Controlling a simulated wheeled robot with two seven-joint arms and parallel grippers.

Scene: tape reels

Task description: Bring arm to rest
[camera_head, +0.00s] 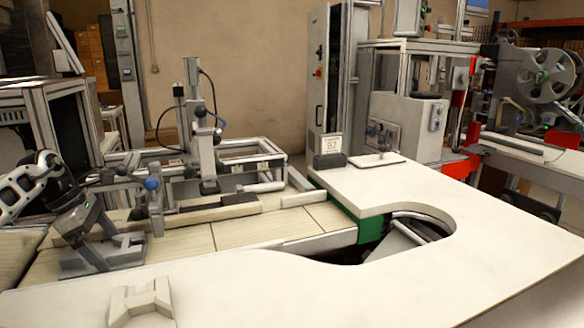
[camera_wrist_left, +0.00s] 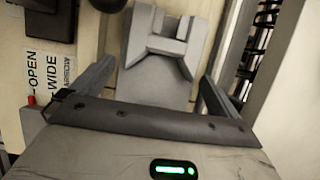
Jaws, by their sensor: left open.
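My left arm enters from the left in the camera_head view, and my left gripper (camera_head: 92,234) points down over the left end of the pale conveyor-like surface. Its two dark fingers stand apart in the wrist view (camera_wrist_left: 155,88). A grey notched block (camera_wrist_left: 157,52) shows between and beyond the fingers. The same block appears under the gripper in the camera_head view (camera_head: 108,257). I cannot tell whether the fingers touch it. No reel is seen in the gripper. My right gripper is not in view.
A pale notched block (camera_head: 142,302) stands on the white curved table (camera_head: 330,290), whose middle is clear. A metal post fixture (camera_head: 207,150) rises behind the pale surface. A small sign (camera_head: 331,145) stands at the table's back edge. A large reel machine (camera_head: 540,75) is far right.

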